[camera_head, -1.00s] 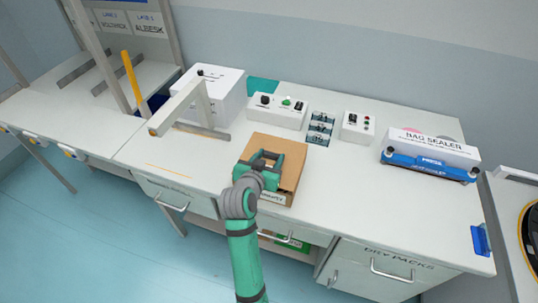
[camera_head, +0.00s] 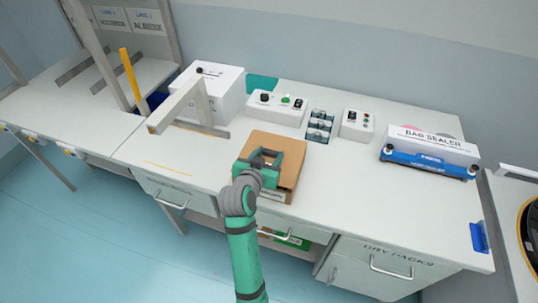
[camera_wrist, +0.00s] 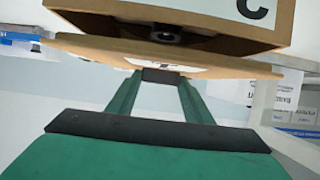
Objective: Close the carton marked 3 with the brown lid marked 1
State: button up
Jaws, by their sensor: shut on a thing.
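A brown lid (camera_wrist: 95,46) is held at its edge by my gripper (camera_wrist: 163,76) in the wrist view. A white label on the lid is partly hidden by the fingertips, and its mark is not readable. A brown carton (camera_wrist: 235,22) sits right by the lid, with a white label showing a letter C. A dark gap with a dark part inside shows between lid and carton. In the head view my gripper (camera_head: 264,158) is over the brown lid and carton top (camera_head: 290,153), near the table's front edge. No number 3 can be read.
The white bench (camera_head: 345,205) is clear to the right of the carton. Behind stand control boxes (camera_head: 277,108) and small dark-topped items (camera_head: 319,127). A grey bracket (camera_head: 190,105) and a white box (camera_head: 222,92) are at left; a blue bag sealer (camera_head: 428,165) is at right.

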jog(key=shift+f, duration=1.15)
dwell(0.4)
jog(key=o, duration=1.1)
jog(key=v, duration=1)
jog(key=shift+s+a+r, duration=0.1)
jog(key=shift+s+r, duration=0.1)
jog(key=shift+s, duration=0.15)
